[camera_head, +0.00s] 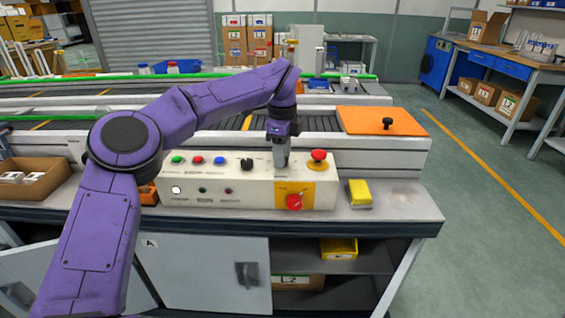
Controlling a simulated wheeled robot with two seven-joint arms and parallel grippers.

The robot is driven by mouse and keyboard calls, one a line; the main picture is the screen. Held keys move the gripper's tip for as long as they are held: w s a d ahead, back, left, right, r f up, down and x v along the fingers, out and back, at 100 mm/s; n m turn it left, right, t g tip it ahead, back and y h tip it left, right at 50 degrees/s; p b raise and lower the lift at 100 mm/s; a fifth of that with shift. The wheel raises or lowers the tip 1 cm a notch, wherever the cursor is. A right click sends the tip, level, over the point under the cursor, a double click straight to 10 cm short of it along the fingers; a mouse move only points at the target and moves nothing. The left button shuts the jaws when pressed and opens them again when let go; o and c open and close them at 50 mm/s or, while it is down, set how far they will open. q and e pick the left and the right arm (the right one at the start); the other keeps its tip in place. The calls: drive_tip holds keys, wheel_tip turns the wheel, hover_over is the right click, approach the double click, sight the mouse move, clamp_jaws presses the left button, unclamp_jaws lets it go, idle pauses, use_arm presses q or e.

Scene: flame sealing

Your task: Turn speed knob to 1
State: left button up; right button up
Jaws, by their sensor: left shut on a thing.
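A cream control box (150,195) stands on the grey bench. My left gripper (281,166) points down at the top of its panel, between a black knob (247,164) and the red emergency button (318,156). Its fingers are shut on a small part of the panel, which I take to be the speed knob. The fingers hide that knob, so its setting and scale cannot be read. A red rotary switch (294,202) on a yellow plate sits on the front face below. My right gripper is not in view.
Green, red and blue buttons (198,160) line the panel's left part. A yellow block (360,193) lies right of the box. A cardboard tray (35,180) is at left. Behind runs a conveyor with an orange cover (365,118) and black handle.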

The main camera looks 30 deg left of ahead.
use_arm(q)
drive_tip(key=shift+f+n+b, duration=0.15)
drive_tip(key=shift+n+b, duration=0.55)
drive_tip(key=shift+n, duration=0.15)
drive_tip(key=shift+f+n+b, duration=0.15)
drive_tip(key=shift+n+b, duration=0.5)
drive_tip(key=shift+n, duration=0.2)
drive_tip(key=o, duration=1)
drive_tip(key=shift+a, duration=0.15)
drive_tip(key=shift+o, duration=0.2)
drive_tip(key=shift+r, duration=0.35)
wheel_tip(320, 180, up, 10)
drive_tip(key=p, duration=0.4)
drive_tip(key=shift+r, duration=0.1)
